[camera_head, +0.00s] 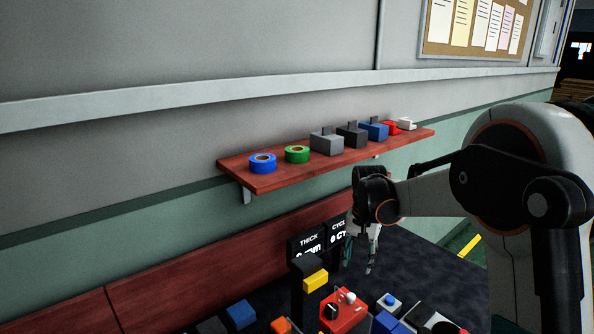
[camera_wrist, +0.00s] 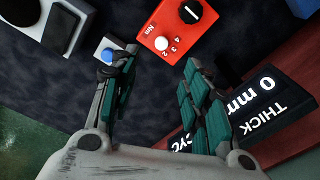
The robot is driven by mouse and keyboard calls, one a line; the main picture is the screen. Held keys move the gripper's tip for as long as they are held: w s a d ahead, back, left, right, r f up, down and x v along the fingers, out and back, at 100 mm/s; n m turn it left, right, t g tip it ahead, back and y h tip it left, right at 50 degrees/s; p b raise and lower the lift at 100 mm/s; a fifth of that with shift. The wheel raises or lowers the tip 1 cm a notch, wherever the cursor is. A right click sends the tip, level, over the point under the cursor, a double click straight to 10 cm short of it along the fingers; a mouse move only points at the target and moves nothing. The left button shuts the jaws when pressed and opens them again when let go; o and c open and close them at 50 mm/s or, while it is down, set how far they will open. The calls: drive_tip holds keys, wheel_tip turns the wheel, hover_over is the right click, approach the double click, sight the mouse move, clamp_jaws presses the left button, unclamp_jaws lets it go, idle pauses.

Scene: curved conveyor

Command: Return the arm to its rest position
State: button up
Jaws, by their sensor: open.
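My gripper (camera_head: 362,250) hangs at the end of my arm, pointing down in front of the wall shelf, above the dark work surface. In the wrist view my gripper (camera_wrist: 155,75) has its two teal-padded fingers spread apart, with nothing between them. A red box with a black knob and a white button (camera_wrist: 172,28) lies beyond the fingertips. The same red box (camera_head: 345,315) shows at the bottom of the head view.
A wooden shelf (camera_head: 290,181) carries tape rolls and several blocks. A small blue-button box (camera_wrist: 108,52) is near the left finger. Open air lies above the surface.

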drive_tip(key=s+r+n+t, duration=0.3)
drive_tip(key=s+r, duration=0.9)
drive_tip(key=s, duration=0.4)
drive_tip(key=s+f+n+t, duration=0.2)
drive_tip(key=s+t, duration=0.1)
drive_tip(key=s, duration=1.2)
drive_tip(key=shift+s+d+n+t, duration=0.2)
drive_tip(key=shift+s+n+t, duration=0.1)
drive_tip(key=shift+n, duration=0.1)
